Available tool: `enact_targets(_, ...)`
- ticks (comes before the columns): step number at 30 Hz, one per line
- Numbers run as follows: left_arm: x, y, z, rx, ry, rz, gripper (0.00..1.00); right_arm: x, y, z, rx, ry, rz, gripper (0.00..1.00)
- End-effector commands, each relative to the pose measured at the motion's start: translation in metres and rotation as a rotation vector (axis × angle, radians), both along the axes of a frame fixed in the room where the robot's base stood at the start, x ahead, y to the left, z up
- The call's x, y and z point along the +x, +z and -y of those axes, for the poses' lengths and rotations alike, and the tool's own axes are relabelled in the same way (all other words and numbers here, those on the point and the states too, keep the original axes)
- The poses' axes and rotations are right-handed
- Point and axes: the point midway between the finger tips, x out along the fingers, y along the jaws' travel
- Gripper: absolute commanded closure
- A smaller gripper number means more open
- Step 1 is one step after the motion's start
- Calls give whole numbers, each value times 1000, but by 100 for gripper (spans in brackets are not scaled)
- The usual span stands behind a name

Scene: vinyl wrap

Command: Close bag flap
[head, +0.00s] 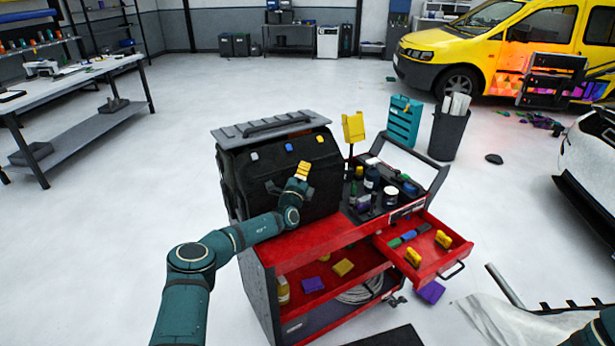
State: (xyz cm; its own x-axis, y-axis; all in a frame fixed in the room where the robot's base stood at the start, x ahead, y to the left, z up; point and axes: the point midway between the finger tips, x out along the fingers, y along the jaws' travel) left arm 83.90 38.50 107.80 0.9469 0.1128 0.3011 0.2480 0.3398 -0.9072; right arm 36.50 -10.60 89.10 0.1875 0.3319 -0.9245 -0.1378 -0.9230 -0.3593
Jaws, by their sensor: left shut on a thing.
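The black bag (240,182) stands on the left end of the red cart. A grey ridged panel with a dark handle (275,126) lies across its top; I take it for the flap, and cannot tell if it is fastened. Small blue and yellow tabs show on the bag's upper front. My left gripper (292,181) is in front of the bag, shut on a small yellow piece (302,169). I cannot tell whether this piece is joined to the bag. My right gripper is out of view; only a bit of my right arm shows at the lower right corner.
The red cart (320,238) holds bottles and jars in a black tray (355,212). Its open drawer (437,262) juts right with yellow blocks inside. A yellow upright holder (353,127) stands just right of the bag. A bin (447,135) and open floor lie behind.

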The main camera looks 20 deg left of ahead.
Motion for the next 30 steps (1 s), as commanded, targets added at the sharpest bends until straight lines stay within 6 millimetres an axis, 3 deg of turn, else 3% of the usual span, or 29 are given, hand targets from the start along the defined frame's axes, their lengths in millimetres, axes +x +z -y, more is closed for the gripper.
enact_targets(20,1,0,-4,-15,1,-11,100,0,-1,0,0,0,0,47)
enact_targets(30,-35,-11,0,-17,0,-12,100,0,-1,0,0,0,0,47)
